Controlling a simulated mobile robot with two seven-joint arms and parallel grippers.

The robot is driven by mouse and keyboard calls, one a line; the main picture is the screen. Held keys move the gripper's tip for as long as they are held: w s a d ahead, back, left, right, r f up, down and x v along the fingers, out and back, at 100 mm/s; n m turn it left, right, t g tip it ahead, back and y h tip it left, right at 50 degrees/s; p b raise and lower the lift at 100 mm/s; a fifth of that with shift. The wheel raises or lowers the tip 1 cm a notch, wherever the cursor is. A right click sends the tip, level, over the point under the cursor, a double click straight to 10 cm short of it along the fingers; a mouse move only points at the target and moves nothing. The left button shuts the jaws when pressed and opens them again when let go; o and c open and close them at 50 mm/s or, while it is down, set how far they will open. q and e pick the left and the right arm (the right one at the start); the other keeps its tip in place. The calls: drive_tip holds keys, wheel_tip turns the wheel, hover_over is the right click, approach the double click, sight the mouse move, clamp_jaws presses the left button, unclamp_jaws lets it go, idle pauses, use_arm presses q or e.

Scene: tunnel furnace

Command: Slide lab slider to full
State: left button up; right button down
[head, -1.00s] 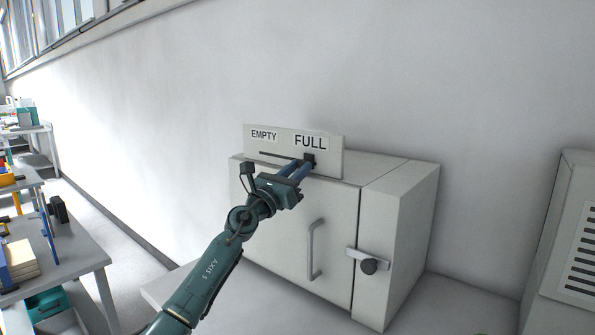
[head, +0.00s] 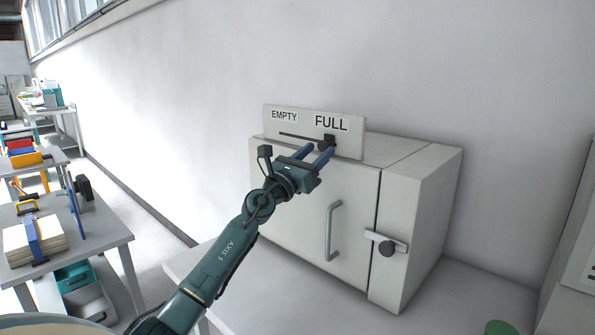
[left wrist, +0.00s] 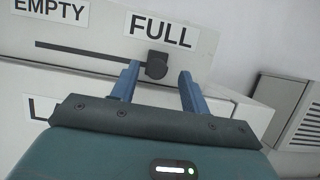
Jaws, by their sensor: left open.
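The lab slider is a dark knob (head: 329,141) on a thin slot in a pale panel (head: 354,142). The knob sits at the right end of the slot, below the FULL label (head: 331,123); the EMPTY label (head: 284,115) is at the left. My left gripper (head: 317,149) is open in front of the knob, its two blue fingers pointing at the panel. In the left wrist view the knob (left wrist: 157,64) shows between the tips of the open gripper (left wrist: 160,68), with gaps at its sides. My right gripper is not in view.
The panel stands on a white furnace box (head: 300,190) with a door handle (head: 333,232) and a latch knob (head: 387,248). A wall rises behind. Tables with tools (head: 110,245) stand at the left. A vented cabinet (left wrist: 300,120) is at the right.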

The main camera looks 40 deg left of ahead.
use_arm(q)
drive_tip(key=b+v, duration=0.1)
drive_tip(key=v, duration=1.1)
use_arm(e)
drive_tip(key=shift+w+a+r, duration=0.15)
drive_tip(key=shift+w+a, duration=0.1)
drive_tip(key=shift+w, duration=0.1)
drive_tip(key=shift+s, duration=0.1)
use_arm(q)
drive_tip(key=shift+s, duration=0.1)
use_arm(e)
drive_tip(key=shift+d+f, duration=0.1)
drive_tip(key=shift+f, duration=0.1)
